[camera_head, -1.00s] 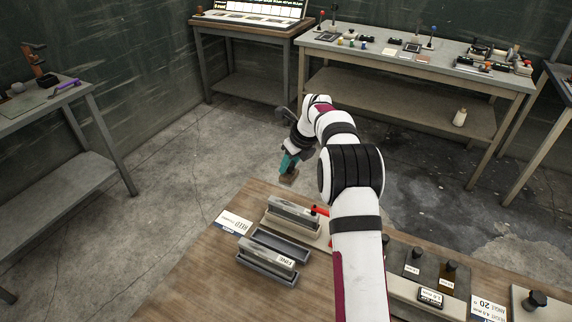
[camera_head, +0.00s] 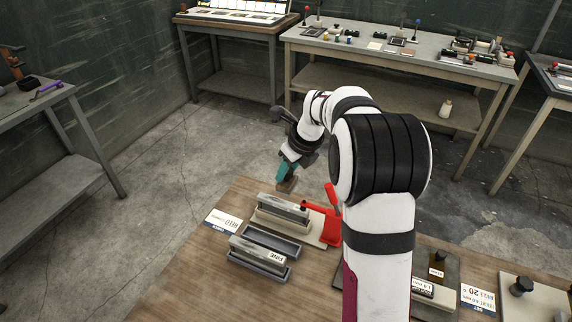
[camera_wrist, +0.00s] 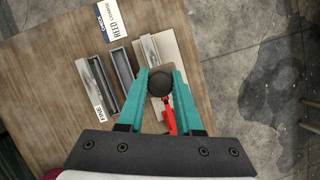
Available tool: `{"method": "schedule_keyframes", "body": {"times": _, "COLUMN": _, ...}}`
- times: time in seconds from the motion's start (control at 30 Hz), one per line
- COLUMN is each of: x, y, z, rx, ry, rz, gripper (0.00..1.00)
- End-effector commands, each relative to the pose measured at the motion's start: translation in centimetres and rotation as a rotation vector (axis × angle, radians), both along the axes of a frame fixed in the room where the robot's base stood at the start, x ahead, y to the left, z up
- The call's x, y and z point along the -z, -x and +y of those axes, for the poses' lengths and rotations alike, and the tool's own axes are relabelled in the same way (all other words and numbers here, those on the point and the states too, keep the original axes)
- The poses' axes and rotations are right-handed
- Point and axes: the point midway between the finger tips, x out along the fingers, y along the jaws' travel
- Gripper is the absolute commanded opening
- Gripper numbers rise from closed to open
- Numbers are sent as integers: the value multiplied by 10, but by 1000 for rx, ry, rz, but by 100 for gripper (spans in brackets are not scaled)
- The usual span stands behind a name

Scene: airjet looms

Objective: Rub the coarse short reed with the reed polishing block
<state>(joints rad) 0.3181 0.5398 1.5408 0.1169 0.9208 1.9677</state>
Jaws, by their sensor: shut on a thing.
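My gripper (camera_wrist: 160,88) is shut on the polishing block by its dark round knob (camera_wrist: 160,82). A second reed (camera_head: 256,249), marked FINE, sits in a grey holder. I cannot read which reed is coarse.
An empty grey tray (camera_head: 270,241) lies between the two reeds. A REED card (camera_head: 224,219) lies at the left. Knobbed weights and cards stand at the right, partly behind my arm. The wooden tabletop (camera_head: 185,280) is bare at front left.

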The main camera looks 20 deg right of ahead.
Motion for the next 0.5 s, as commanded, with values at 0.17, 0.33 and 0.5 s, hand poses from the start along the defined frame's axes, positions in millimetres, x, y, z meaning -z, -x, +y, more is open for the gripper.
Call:
{"method": "schedule_keyframes", "body": {"times": 0.17, "x": 16, "y": 0, "z": 0, "rx": 1, "ry": -1, "rz": 1, "gripper": 0}}
{"method": "schedule_keyframes", "body": {"times": 0.33, "x": 32, "y": 0, "z": 0, "rx": 1, "ry": -1, "rz": 1, "gripper": 0}}
{"method": "schedule_keyframes", "body": {"times": 0.5, "x": 47, "y": 0, "z": 0, "rx": 0, "ry": 0, "rz": 1, "gripper": 0}}
